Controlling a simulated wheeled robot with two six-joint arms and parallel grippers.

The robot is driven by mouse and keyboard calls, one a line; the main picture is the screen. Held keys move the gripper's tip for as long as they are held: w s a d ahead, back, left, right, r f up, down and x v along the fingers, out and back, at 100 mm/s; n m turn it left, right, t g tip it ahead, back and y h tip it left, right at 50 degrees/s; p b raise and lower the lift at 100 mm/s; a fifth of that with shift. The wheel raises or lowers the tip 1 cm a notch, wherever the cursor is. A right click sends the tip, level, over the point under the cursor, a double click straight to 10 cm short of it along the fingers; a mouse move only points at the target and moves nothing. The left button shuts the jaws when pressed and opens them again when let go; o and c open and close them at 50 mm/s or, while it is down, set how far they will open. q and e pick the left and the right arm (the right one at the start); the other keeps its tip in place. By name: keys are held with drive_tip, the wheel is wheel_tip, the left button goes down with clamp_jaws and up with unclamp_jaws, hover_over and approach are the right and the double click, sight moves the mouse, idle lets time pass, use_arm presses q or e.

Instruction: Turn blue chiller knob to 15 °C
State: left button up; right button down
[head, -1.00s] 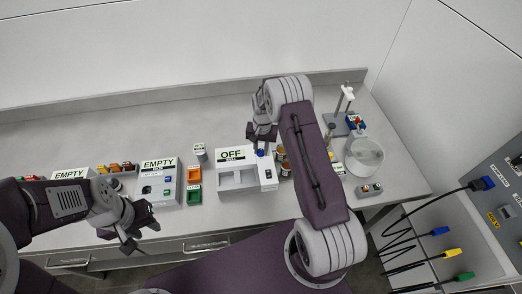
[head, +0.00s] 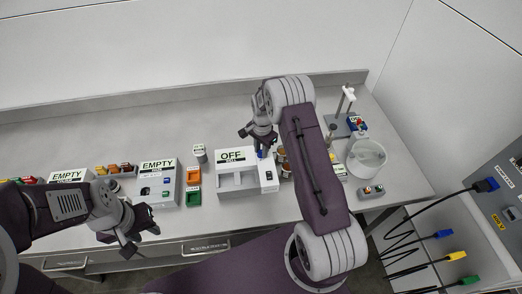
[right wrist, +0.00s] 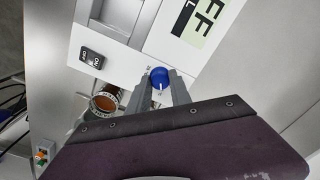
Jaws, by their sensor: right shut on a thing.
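The white chiller unit (head: 236,192) stands on the bench with an OFF sign on top. Its round blue knob (right wrist: 158,74) has a white pointer line, seen toward the lower part of the knob in the right wrist view. My right gripper (right wrist: 159,80) has one finger on each side of the knob and is shut on it. In the head view the right gripper (head: 261,149) reaches down at the unit's back right corner and partly hides the knob. I cannot read the scale around it. My left gripper (head: 143,234) is open and empty at the bench's front edge.
A black rocker switch (right wrist: 91,59) is on the unit beside the knob. Brown-filled jars (right wrist: 105,100) stand close by. An EMPTY-labelled box (head: 160,187) and orange and green trays (head: 193,174) are to the left. A stand (head: 342,118) and clear vessel (head: 366,157) are right.

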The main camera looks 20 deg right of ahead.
drive_tip(key=shift+w+r, duration=0.15)
drive_tip(key=shift+w, duration=0.05)
drive_tip(key=c, duration=1.3)
unclamp_jaws()
drive_tip(key=shift+c, duration=0.2)
drive_tip(key=shift+o, duration=0.9)
drive_tip(key=shift+s+d, duration=0.1)
drive_tip(key=shift+r, duration=0.25)
wheel_tip(320, 180, up, 8)
drive_tip(key=b, duration=0.2)
drive_tip(key=shift+s+r, duration=0.15)
drive_tip(key=shift+r, duration=0.05)
drive_tip(key=shift+d, duration=0.1)
